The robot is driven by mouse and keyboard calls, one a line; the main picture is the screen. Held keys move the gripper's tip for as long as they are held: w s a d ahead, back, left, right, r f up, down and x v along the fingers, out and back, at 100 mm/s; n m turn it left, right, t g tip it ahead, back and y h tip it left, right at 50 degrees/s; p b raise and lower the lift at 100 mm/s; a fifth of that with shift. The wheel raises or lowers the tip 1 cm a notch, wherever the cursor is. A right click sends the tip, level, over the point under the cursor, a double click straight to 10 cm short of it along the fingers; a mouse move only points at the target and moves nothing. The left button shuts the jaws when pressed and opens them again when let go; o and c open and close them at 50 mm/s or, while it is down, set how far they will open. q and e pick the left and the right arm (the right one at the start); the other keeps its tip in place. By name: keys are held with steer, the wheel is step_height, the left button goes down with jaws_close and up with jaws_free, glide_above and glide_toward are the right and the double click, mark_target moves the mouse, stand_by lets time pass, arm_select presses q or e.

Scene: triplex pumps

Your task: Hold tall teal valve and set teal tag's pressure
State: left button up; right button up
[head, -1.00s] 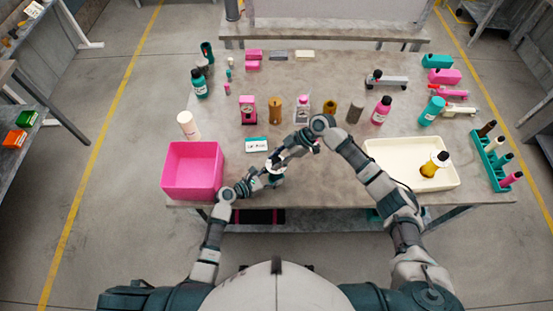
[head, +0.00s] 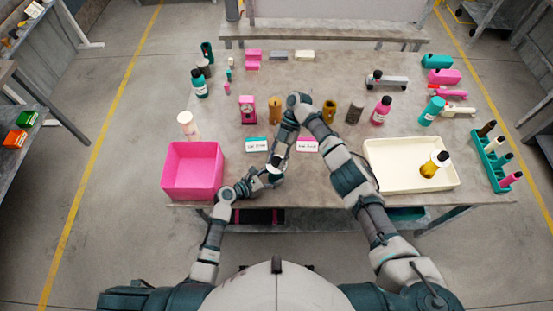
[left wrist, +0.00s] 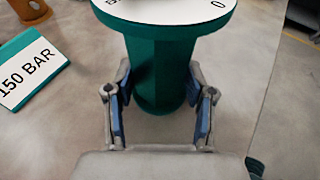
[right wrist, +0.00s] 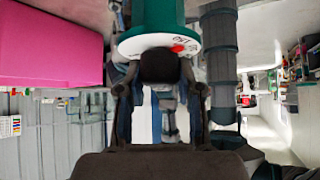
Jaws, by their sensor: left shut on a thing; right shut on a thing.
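The tall teal valve (left wrist: 160,70) stands upright on the table, with a white dial (left wrist: 170,8) on top. My left gripper (left wrist: 160,105) is shut on its teal body, one finger on each side. My right gripper (right wrist: 162,75) is shut on the black knob (right wrist: 160,66) above the dial. A red mark (right wrist: 178,48) shows on the dial near digits that look like 150, seen upside down. The teal tag (left wrist: 30,68) beside the valve reads 150 BAR; it also shows in the head view (head: 257,145). In the head view my arms mostly hide the valve.
A pink-edged tag (head: 307,146) lies right of the valve. A pink bin (head: 192,170) stands left, a cream tray (head: 410,165) with an amber flask right. A pink device (head: 247,109) and brown and grey cylinders stand behind. Bare table lies between tag and bin.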

mark_target(276, 159)
steer(key=shift+f+n, duration=0.15)
steer(key=shift+n, duration=0.15)
steer(key=o, duration=1.2)
step_height(276, 159, up, 10)
